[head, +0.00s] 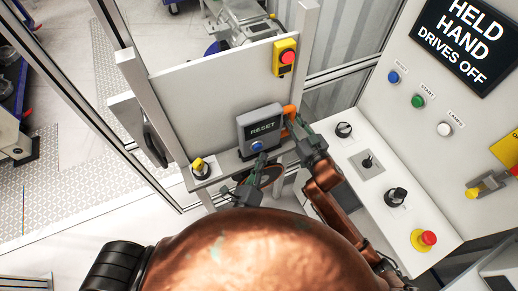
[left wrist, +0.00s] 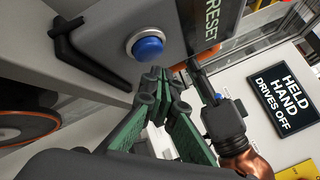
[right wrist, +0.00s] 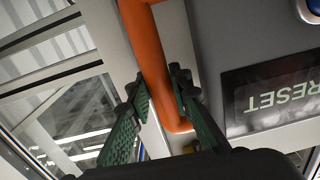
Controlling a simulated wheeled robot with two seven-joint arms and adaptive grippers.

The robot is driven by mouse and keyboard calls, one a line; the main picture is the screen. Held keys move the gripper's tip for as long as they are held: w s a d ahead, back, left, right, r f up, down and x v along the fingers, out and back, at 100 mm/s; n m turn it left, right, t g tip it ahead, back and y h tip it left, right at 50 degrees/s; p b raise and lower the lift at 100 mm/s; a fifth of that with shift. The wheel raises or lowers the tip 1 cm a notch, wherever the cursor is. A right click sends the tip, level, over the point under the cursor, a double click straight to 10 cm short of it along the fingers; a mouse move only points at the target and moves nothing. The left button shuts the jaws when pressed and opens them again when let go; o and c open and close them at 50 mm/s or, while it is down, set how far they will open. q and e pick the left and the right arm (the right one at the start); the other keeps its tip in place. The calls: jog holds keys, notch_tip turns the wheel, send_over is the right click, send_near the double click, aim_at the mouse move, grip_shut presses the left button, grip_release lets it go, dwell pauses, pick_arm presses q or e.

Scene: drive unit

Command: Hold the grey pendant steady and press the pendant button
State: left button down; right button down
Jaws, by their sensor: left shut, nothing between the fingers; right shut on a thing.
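The grey pendant (head: 261,128) stands at the machine front, with a RESET label and a blue button (head: 257,146) below it. The button also shows large in the left wrist view (left wrist: 146,44). My left gripper (head: 260,158) is shut and empty, its fingertips (left wrist: 152,85) just below the button; whether they touch it I cannot tell, but a gap seems visible. My right gripper (head: 296,126) is shut on the orange handle (head: 289,112) at the pendant's right side. In the right wrist view its fingers (right wrist: 160,84) lie either side of the handle (right wrist: 149,50).
A yellow box with a red button (head: 286,58) is on the panel above. A yellow-and-black knob (head: 200,168) is at left. The right console has knobs and a red emergency button (head: 428,238).

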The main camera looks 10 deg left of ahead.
pick_arm(q)
jog(key=shift+s, duration=0.1)
pick_arm(e)
jog(key=shift+r, duration=0.1)
pick_arm(q)
jog(key=s+d, duration=0.1)
jog(key=s, duration=0.1)
jog(key=s+d, duration=0.2)
dwell(2.3)
pick_arm(e)
jog(key=c, duration=1.7)
grip_release()
jog(key=v, duration=1.2)
